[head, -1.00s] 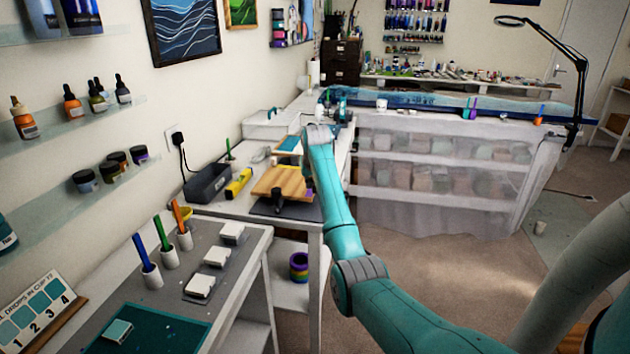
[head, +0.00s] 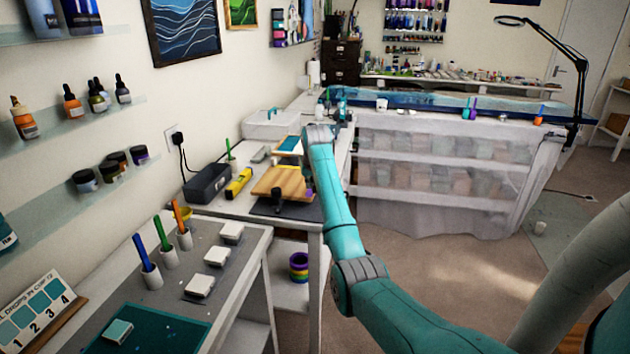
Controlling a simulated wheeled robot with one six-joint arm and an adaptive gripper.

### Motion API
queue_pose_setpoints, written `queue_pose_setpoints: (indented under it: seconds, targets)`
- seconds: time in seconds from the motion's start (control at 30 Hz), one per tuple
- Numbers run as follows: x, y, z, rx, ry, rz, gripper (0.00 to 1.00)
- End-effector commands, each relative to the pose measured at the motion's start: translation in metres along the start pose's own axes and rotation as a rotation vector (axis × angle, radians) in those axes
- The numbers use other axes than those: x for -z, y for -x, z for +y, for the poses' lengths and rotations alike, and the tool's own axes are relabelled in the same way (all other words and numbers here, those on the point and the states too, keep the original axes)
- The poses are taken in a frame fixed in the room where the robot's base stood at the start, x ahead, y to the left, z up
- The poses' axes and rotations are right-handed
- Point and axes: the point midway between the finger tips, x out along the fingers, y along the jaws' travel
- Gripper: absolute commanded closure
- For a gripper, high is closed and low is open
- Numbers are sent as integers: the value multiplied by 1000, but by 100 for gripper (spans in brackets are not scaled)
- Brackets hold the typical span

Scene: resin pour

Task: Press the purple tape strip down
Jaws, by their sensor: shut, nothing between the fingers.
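A small purple patch (head: 309,191), likely the tape strip, shows at the right edge of the wooden board (head: 278,183) on the white bench. My teal arm reaches forward over the bench's right side. My gripper (head: 308,178) is small and dark, partly hidden beside the arm, and points down just above the purple patch. It looks shut and empty. I cannot tell whether its tips touch the purple patch, or whether the strip lies flat.
A yellow level (head: 239,182) and a dark grey box (head: 206,183) lie left of the board. A black mat (head: 285,208) is in front of it. A nearer grey bench holds pens in cups (head: 184,238) and white blocks. Open floor lies to the right.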

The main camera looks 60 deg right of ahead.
Motion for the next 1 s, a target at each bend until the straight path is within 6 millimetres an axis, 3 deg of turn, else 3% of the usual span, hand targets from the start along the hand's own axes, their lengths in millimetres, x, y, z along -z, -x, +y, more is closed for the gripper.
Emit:
queue_pose_setpoints:
  seconds: [1.0]
  targets:
    - [-7,-12,0,0,0,0,100]
